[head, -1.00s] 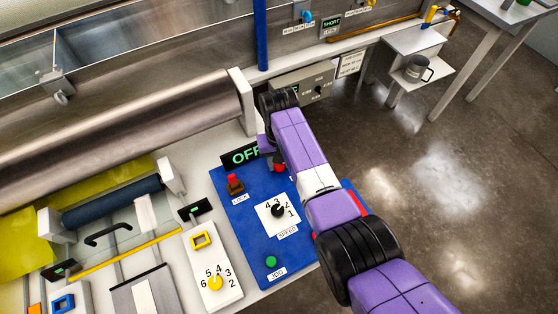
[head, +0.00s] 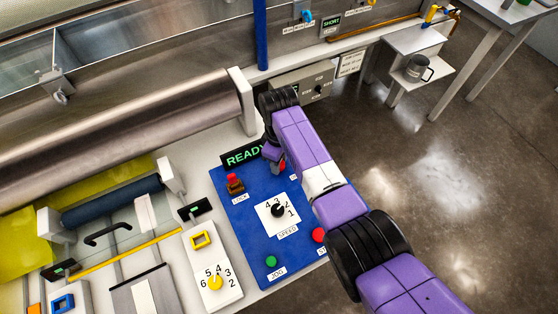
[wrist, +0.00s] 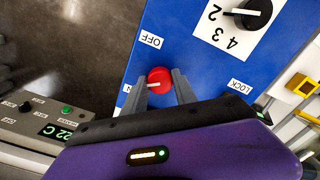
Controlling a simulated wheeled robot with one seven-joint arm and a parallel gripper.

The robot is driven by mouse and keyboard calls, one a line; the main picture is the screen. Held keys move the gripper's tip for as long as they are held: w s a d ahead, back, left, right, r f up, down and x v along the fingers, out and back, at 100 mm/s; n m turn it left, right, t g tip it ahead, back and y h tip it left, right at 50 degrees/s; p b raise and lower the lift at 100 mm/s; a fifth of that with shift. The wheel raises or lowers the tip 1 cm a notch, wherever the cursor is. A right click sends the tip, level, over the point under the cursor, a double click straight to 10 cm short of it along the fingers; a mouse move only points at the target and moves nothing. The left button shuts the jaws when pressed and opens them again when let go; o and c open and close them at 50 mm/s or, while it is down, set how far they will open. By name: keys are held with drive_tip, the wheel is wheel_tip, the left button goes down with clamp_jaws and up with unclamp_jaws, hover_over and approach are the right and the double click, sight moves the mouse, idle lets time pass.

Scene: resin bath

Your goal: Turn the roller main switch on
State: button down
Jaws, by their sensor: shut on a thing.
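The main switch is a red round knob with a pale pointer line (wrist: 159,80) on the blue panel (wrist: 190,45). In the wrist view its pointer line lies toward the partly hidden label at left, away from the OFF label (wrist: 150,40). My gripper (wrist: 171,84) is shut on the knob, one finger on each side. In the head view my gripper (head: 275,160) is at the panel's upper right, and only a bit of the red knob (head: 283,166) shows past it. The display (head: 243,156) reads READY in green, its end hidden by my wrist.
The panel also carries a red-topped lock switch (head: 234,184), a speed dial (head: 278,210), a green jog button (head: 271,262) and a red button (head: 319,235). A steel roller (head: 130,125) lies behind at left. Open floor is on the right.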

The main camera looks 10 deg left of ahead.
drive_tip(key=shift+n, duration=0.8)
drive_tip(key=c, duration=1)
unclamp_jaws()
drive_tip(key=shift+r, duration=3.9)
